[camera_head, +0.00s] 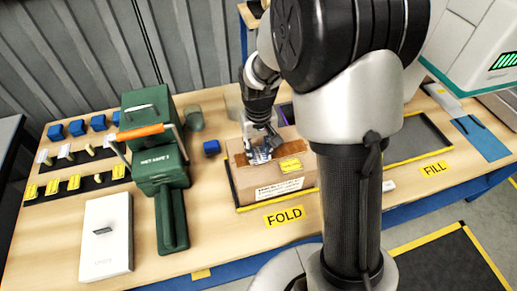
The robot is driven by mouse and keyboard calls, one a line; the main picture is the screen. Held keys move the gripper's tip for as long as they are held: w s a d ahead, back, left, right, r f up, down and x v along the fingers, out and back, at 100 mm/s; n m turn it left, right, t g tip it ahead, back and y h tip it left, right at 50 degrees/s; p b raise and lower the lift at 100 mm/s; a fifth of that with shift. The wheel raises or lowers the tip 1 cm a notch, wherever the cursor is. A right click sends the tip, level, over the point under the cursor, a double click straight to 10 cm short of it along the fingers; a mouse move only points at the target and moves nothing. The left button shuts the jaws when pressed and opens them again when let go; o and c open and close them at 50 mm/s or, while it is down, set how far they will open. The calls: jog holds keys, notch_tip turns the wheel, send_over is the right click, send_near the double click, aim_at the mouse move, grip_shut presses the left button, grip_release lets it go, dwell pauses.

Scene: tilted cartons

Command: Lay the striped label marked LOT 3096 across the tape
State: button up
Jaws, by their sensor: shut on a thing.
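A brown carton (245,189) stands behind the yellow FOLD sign, with darker brown tape (239,160) across its top. My gripper (262,148) points down over the carton top and is shut on a small blue-and-white striped label (260,155). The label is at the tape, but I cannot tell whether it touches it. Its lettering is too small to read. My gripper and arm hide part of the label, the tape and the right of the carton.
A yellow label (290,164) is on the carton top, right of my gripper. Bare table lies left of the FOLD sign (284,215).

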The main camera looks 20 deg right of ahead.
jog(key=o, duration=0.7)
jog(key=shift+o, duration=0.2)
jog(key=o, duration=0.5)
jog(key=shift+o, duration=0.2)
notch_tip(320, 180, up, 7)
jog(key=p, duration=0.5)
jog(key=shift+r+p, duration=0.1)
jog(key=shift+p, duration=0.3)
